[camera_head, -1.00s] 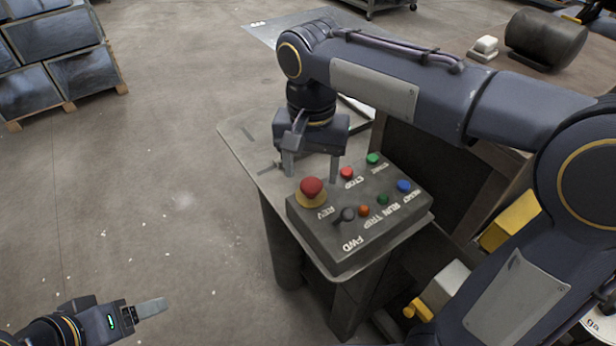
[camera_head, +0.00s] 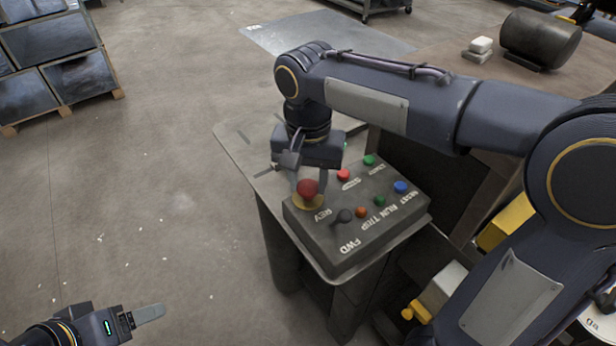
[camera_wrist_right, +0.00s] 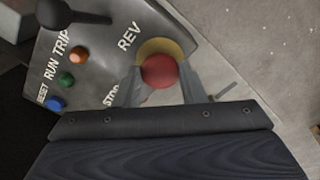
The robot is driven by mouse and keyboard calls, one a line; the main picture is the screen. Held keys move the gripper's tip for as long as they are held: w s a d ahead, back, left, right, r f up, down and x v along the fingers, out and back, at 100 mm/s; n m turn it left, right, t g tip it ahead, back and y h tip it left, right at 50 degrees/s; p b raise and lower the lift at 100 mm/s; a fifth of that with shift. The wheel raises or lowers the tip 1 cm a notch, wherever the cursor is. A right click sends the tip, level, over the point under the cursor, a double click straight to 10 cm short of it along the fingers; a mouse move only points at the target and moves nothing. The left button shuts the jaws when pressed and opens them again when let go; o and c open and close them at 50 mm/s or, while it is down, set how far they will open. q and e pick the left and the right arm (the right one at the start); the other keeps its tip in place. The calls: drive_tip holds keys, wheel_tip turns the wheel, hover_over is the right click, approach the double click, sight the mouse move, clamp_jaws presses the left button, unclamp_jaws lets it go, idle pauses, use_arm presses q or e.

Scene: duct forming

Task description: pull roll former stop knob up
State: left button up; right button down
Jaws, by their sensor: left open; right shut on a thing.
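The red stop knob (camera_head: 308,188) sits on a yellow round base at the left corner of the grey control box (camera_head: 345,252). My right gripper (camera_head: 307,184) has come down over it from above, and its fingers are shut on the knob's sides. In the right wrist view the red knob (camera_wrist_right: 160,71) lies between the two grey fingertips, with the yellow base showing behind it. Whether the knob is up or pressed in cannot be told. My left gripper (camera_head: 150,314) is at the lower left over the floor, open and empty, far from the box.
The box also carries a black lever (camera_head: 343,216), a red button (camera_head: 343,175), green, orange and blue buttons. It stands on a grey pedestal table (camera_head: 240,150). A brown table (camera_head: 440,68) stands behind, partly hidden by my right arm.

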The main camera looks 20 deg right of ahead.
sight(308, 185)
drive_tip(key=shift+r+p, duration=0.8)
drive_tip(key=shift+p, duration=0.25)
drive_tip(key=shift+w+f, duration=0.1)
drive_tip(key=shift+f, duration=0.05)
drive_tip(key=c, duration=0.9)
unclamp_jaws()
wheel_tip(308, 185, up, 8)
drive_tip(key=shift+p, duration=0.35)
drive_tip(key=shift+f, duration=0.1)
